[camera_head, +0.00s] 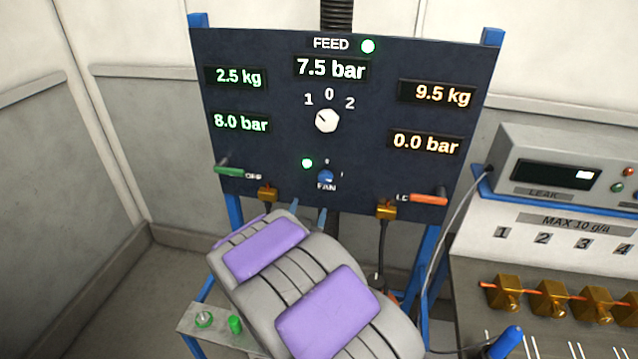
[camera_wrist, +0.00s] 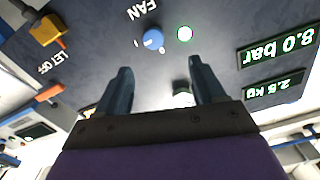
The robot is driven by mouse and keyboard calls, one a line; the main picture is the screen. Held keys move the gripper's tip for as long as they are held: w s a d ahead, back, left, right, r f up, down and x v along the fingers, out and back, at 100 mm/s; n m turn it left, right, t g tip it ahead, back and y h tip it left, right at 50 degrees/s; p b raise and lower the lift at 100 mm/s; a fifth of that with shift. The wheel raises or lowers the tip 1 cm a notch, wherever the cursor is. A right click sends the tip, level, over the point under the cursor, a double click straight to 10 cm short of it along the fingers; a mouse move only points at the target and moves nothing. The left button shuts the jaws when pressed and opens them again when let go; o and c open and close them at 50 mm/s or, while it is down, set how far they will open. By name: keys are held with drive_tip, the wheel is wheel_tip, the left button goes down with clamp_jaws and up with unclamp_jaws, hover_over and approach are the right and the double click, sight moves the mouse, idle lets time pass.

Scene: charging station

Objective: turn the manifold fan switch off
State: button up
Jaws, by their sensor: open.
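The fan switch is a small blue round knob (camera_head: 326,176) low in the middle of the dark panel (camera_head: 265,75), above the FAN label. A lit green lamp (camera_head: 307,163) is at its upper left. My gripper (camera_head: 308,212) is open and empty, its two fingers just below the knob in the head view. In the wrist view, which is upside down, the blue knob (camera_wrist: 153,39) lies beyond the open fingers (camera_wrist: 160,66), apart from them. The green lamp (camera_wrist: 185,33) glows beside it. I cannot tell the knob's exact pointer setting.
A white feed selector (camera_head: 327,120) is above the fan knob. A green lever (camera_head: 230,171) and an orange lever (camera_head: 429,199) flank it, with brass fittings (camera_head: 268,194) below. A leak meter (camera_head: 560,165) and brass valves (camera_head: 508,292) are at the right.

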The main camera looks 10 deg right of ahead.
approach(324, 179)
drive_tip(key=w+d, duration=0.2)
drive_tip(key=w, duration=0.1)
drive_tip(key=w+b, duration=0.1)
drive_tip(key=w, duration=0.3)
drive_tip(key=shift+d+f, duration=0.15)
drive_tip(key=shift+d, duration=0.15)
drive_tip(key=shift+w, duration=0.6)
drive_tip(key=shift+w+d, duration=0.2)
drive_tip(key=shift+d, duration=0.7)
drive_tip(key=shift+a, duration=0.5)
drive_tip(key=c, duration=0.5)
drive_tip(key=shift+d, duration=0.1)
drive_tip(key=c, duration=0.6)
